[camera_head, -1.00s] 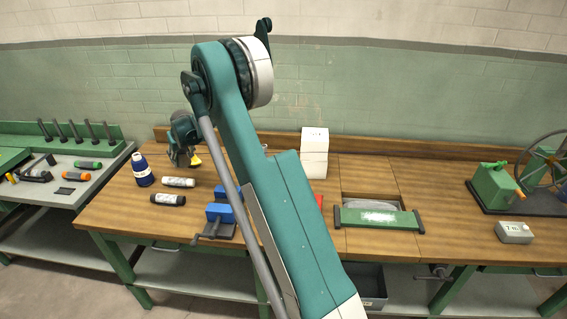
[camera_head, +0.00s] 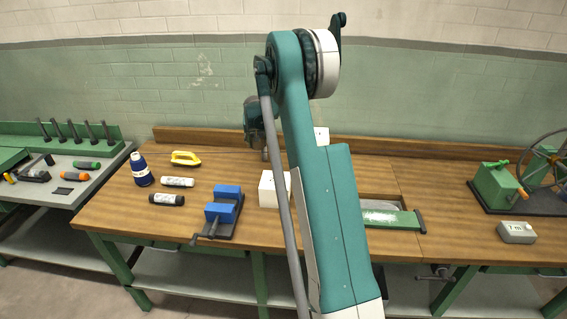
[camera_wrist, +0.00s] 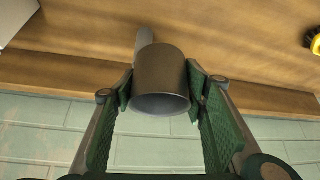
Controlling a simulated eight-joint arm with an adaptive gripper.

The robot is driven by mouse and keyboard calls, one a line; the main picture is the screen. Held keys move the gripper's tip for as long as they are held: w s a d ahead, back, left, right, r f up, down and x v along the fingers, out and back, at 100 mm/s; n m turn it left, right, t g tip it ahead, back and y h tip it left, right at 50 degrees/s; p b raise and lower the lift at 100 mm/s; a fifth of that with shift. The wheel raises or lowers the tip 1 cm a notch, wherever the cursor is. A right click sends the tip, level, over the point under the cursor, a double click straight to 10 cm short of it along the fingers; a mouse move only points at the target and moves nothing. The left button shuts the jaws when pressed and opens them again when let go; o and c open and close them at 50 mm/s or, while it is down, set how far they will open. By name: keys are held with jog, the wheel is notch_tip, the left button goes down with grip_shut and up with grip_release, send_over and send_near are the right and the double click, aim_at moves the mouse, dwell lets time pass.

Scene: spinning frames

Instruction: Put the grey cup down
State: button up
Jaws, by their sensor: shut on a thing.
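The grey cup (camera_wrist: 160,78) is between the two green-padded fingers of my gripper (camera_wrist: 160,90) in the wrist view. Both fingers press on its sides. A round end of the cup faces the camera. A paler grey piece (camera_wrist: 145,38) shows behind it; I cannot tell whether it belongs to the cup. In the head view my gripper (camera_head: 265,153) is over the back part of the wooden bench (camera_head: 115,208), partly behind my arm. The cup is too small and too hidden there to make out. I cannot tell whether it touches the bench.
A white block (camera_head: 268,192) stands in front of my gripper, and another white box (camera_head: 321,136) shows behind my arm. Bare wood lies between tool and gripper.

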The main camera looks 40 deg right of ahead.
jog(key=s+d+m, duration=0.1)
jog(key=s+d, duration=0.2)
jog(key=d, duration=0.2)
jog(key=s+d+m+h, duration=0.1)
jog(key=s+d, duration=0.2)
jog(key=d, duration=0.3)
jog(key=shift+s+d+g+b, duration=0.25)
jog(key=shift+s+g+b, duration=0.05)
jog(key=shift+s+g, duration=0.1)
jog(key=shift+r, duration=0.1)
jog(key=shift+w+f, duration=0.1)
jog(key=shift+f, duration=3.05)
jog(key=shift+f, duration=0.1)
jog(key=shift+f, duration=1.75)
jog(key=shift+f+b, duration=0.15)
jog(key=shift+b, duration=0.2)
jog(key=o, duration=0.9)
